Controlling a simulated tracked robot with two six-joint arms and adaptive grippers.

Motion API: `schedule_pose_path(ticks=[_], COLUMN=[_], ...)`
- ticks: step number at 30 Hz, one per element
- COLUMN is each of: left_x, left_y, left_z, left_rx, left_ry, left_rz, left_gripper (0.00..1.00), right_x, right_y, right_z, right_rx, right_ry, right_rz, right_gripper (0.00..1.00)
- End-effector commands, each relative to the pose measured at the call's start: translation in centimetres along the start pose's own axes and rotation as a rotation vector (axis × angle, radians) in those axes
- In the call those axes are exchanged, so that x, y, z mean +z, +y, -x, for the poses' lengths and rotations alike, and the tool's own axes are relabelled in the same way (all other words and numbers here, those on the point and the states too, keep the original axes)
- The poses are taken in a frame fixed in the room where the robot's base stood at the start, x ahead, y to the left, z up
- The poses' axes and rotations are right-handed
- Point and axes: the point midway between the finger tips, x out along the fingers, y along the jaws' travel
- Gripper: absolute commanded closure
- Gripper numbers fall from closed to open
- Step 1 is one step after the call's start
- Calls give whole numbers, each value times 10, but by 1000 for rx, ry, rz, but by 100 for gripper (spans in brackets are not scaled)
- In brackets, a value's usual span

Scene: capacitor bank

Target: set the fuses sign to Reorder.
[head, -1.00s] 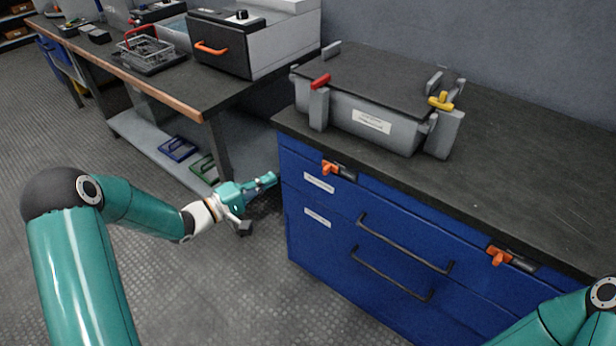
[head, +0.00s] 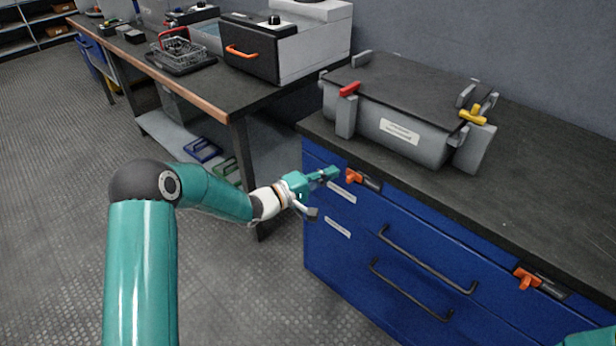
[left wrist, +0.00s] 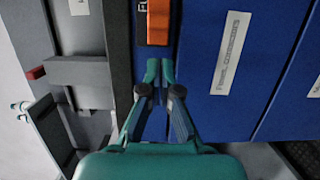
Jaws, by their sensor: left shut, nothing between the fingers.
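An orange sliding sign piece (head: 353,176) is set at the left end of the blue cabinet's top edge, with a dark part beside it. It also shows as an orange block (left wrist: 158,22) in the left wrist view, next to a partly cut-off white marking. A white label (left wrist: 230,52), which seems to read Fuses, is on the drawer front beside it. My left gripper (head: 332,172) is shut and empty, just left of the orange piece. In the left wrist view its fingertips (left wrist: 160,70) are close to the orange block, apparently with a small gap. My right gripper is out of view.
A grey lidded bin (head: 412,125) with red and yellow clamps stands on the counter above. A second orange sign piece (head: 527,279) is farther right. Dark handles (head: 425,260) stick out from the drawers. A workbench (head: 240,105) stands at the left.

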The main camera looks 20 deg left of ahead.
Motion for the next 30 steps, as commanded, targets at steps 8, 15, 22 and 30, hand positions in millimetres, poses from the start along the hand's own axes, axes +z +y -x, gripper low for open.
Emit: schedule_pose_path(ticks=[8, 15, 22, 30], left_x=[23, 23, 37, 76], left_y=[0, 1, 1, 0], left_z=[-5, -5, -8, -18], left_rx=[1, 1, 1, 2], left_ry=[0, 1, -2, -1], left_rz=[-1, -2, 0, -2], left_gripper=[100, 100, 100, 100], right_x=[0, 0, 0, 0], right_y=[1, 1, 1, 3], right_z=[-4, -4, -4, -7], right_rx=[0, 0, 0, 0], right_ry=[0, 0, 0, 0], right_rz=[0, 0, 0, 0], right_gripper=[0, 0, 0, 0])
